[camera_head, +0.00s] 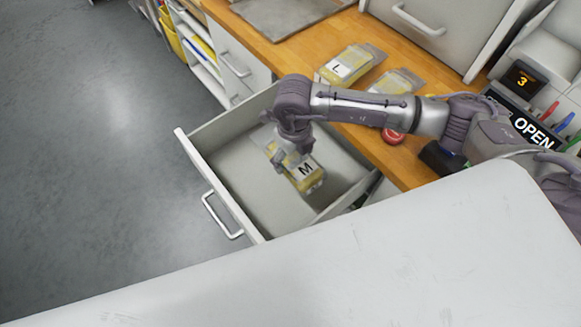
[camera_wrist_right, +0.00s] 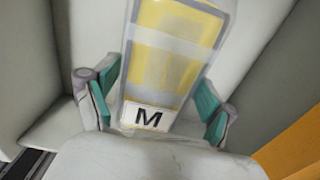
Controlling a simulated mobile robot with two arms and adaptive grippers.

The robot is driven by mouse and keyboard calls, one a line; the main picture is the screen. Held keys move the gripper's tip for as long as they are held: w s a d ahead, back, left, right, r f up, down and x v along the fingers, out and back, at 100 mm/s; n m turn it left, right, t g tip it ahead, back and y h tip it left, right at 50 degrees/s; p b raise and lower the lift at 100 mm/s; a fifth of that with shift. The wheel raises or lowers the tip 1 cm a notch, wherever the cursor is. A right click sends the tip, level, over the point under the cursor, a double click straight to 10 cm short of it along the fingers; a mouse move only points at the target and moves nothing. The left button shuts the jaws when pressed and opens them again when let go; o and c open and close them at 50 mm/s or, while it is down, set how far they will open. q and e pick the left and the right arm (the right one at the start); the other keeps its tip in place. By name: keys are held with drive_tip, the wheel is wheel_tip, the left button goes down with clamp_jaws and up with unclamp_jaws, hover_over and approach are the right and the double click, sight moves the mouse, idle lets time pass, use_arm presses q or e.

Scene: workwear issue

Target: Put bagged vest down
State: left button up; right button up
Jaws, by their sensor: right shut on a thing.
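The bagged vest (camera_head: 308,180) is a yellow packet in clear plastic with a white label reading M. It is inside the pulled-out grey drawer (camera_head: 235,180), near the middle. My right gripper (camera_head: 287,161) reaches down into the drawer and is shut on this vest. In the right wrist view the vest (camera_wrist_right: 177,60) lies between the two teal-padded fingers of the gripper (camera_wrist_right: 155,104), its label towards the camera. I cannot tell whether the vest touches the drawer floor. My left gripper is not in view.
A bagged vest marked L (camera_head: 340,68) and another yellow bagged vest (camera_head: 398,82) lie on the wooden counter (camera_head: 270,52) behind the drawer. A red round object (camera_head: 393,137) and an OPEN sign (camera_head: 533,130) are to the right. A white surface (camera_head: 400,260) fills the foreground.

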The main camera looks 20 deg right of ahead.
wheel_tip(320, 180, down, 6)
drive_tip(key=shift+f+p, duration=0.2)
drive_tip(key=shift+p, duration=0.15)
drive_tip(key=shift+f, duration=0.15)
drive_tip(key=shift+f, duration=0.1)
drive_tip(key=shift+f, duration=0.15)
drive_tip(key=o, duration=1.1)
drive_tip(key=shift+c, duration=0.2)
